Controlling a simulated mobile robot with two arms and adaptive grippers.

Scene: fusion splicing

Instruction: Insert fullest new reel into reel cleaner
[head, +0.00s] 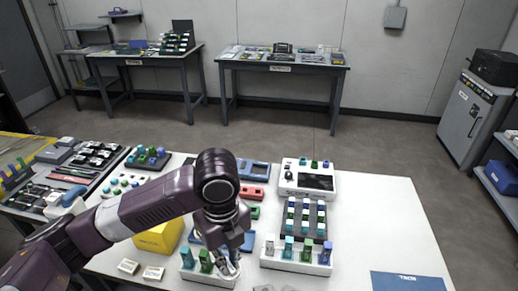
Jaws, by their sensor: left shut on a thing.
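My left gripper (228,263) comes down over the right end of a white holder (208,280) at the front of the table. It is shut on a small reel that is mostly hidden between the fingers. A teal reel (187,258) and a green reel (206,261) stand upright in that holder, left of the gripper. A second white holder (295,267) to the right has upright teal, green and blue pieces. I cannot tell which unit is the reel cleaner or how full each reel is. My right gripper is not in view.
Behind the second holder are a dark rack (303,236) of small reels and a white device with a dark screen (315,182). A yellow box (158,238) sits left of my gripper. The table's right side is clear except for a blue sheet (410,281).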

